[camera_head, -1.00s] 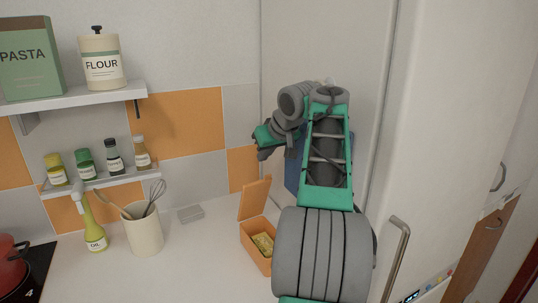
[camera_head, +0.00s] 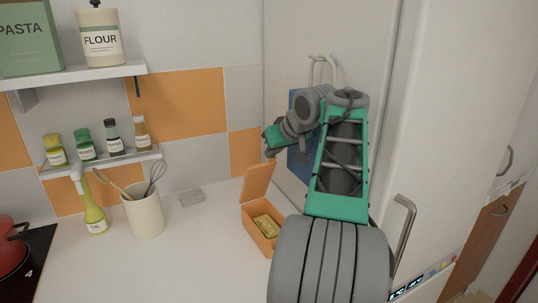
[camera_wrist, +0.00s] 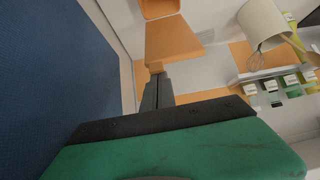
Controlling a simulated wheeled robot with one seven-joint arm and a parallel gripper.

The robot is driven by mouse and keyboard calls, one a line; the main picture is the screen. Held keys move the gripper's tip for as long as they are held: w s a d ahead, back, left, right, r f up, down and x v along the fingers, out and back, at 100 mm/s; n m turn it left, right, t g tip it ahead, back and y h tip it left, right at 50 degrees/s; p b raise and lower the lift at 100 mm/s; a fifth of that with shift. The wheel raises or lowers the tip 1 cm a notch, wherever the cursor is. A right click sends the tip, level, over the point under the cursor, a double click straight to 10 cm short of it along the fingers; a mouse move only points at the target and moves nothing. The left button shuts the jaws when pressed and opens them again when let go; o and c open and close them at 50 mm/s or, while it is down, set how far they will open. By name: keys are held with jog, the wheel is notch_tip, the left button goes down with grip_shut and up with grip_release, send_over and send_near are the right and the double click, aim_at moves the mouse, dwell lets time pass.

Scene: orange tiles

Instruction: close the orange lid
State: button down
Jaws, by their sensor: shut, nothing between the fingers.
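The orange lid (camera_head: 257,181) stands open, upright and tilted slightly back, at the rear edge of its orange box (camera_head: 262,238) on the counter. A yellowish item (camera_head: 266,225) lies inside the box. My gripper (camera_head: 269,154) is above and just behind the lid's top edge, apart from it as far as I can tell. In the wrist view my gripper's dark fingers (camera_wrist: 157,92) are together and empty, pointing toward the lid (camera_wrist: 172,40); part of the box (camera_wrist: 160,8) shows beyond.
A blue board (camera_head: 298,165) hangs on the cabinet side close behind my gripper. A utensil crock (camera_head: 145,215), an oil bottle (camera_head: 95,212) and a small grey block (camera_head: 190,197) stand to the left.

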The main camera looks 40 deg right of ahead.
jog(key=s+a+f+b, duration=0.1)
jog(key=s+f+b, duration=0.2)
jog(key=s, duration=0.3)
jog(key=shift+s+a+f+t, duration=0.15)
jog(key=shift+a+f+t, duration=0.15)
jog(key=shift+f, duration=0.15)
